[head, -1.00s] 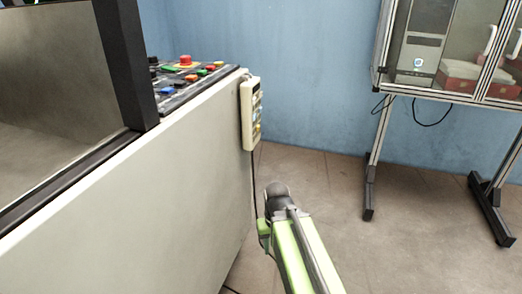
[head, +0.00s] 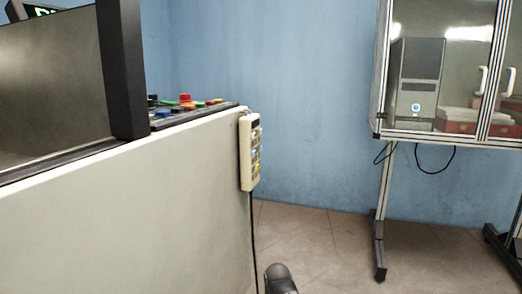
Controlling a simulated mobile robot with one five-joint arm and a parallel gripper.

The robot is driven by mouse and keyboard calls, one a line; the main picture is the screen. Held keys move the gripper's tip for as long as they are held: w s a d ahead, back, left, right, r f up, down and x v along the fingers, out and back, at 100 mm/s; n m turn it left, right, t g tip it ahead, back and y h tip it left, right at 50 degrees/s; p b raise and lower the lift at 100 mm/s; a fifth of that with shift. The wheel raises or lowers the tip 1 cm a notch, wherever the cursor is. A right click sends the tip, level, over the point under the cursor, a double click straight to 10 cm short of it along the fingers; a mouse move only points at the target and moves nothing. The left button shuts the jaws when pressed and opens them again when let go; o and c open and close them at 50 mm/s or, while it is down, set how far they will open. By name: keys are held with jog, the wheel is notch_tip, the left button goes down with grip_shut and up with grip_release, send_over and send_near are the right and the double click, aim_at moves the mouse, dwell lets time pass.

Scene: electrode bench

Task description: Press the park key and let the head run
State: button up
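A cream hand pendant (head: 250,152) hangs at the right end of the machine's front wall, its key face turned right. It has a dark display at the top and several small coloured keys; their labels are too small to read, so I cannot tell which is the park key. A control panel (head: 185,112) with coloured buttons and a red mushroom button (head: 185,98) lies on top of the machine, seen edge-on. The machine's head is not in view. Only a dark rounded part of my arm shows at the bottom edge, below and apart from the pendant; no gripper fingers show.
The pale machine body (head: 120,215) fills the left, with a black post (head: 122,70) on it. A black cable (head: 253,235) hangs below the pendant. A framed glass cabinet (head: 440,130) on legs stands at right. Floor (head: 320,240) between them is clear.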

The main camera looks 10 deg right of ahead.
grip_shut()
dwell(1.7)
